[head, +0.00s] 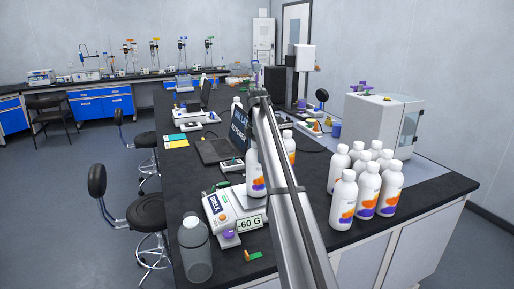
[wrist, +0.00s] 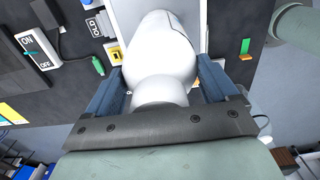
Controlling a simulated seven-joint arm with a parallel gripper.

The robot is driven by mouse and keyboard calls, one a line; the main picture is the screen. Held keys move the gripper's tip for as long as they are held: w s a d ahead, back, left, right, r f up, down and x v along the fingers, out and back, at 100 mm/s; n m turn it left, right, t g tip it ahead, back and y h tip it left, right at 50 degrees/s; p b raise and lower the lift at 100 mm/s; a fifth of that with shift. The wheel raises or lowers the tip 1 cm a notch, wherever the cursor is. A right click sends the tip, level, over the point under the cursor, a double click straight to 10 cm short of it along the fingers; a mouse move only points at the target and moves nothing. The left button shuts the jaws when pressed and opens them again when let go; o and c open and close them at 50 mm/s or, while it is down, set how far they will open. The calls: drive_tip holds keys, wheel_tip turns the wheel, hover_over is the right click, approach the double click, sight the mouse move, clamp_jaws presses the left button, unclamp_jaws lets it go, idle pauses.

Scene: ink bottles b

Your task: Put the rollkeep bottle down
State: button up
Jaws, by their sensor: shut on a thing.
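My gripper (wrist: 160,80) is shut on a white bottle (wrist: 162,48), with one blue finger on each side of it in the wrist view. In the head view a white bottle with an orange and purple label (head: 255,172) shows just left of my arm, by the back right of the scale; it appears to be the held one. My arm hides part of it, and the gripper itself is hidden there. The scale (head: 222,211) displays -60 G. I cannot tell whether the bottle's base touches anything. No bottle name is readable.
Several similar white bottles (head: 367,195) stand grouped right of my arm, and another (head: 289,146) stands behind it. A grey translucent bottle (head: 195,250) stands at the front left. The black bench (head: 312,215) is bare between arm and bottle group.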

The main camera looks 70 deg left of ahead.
drive_tip(key=o, duration=1.9)
drive_tip(key=shift+f, duration=0.1)
drive_tip(key=shift+c, duration=0.2)
wheel_tip(320, 180, up, 12)
drive_tip(key=shift+r, duration=0.15)
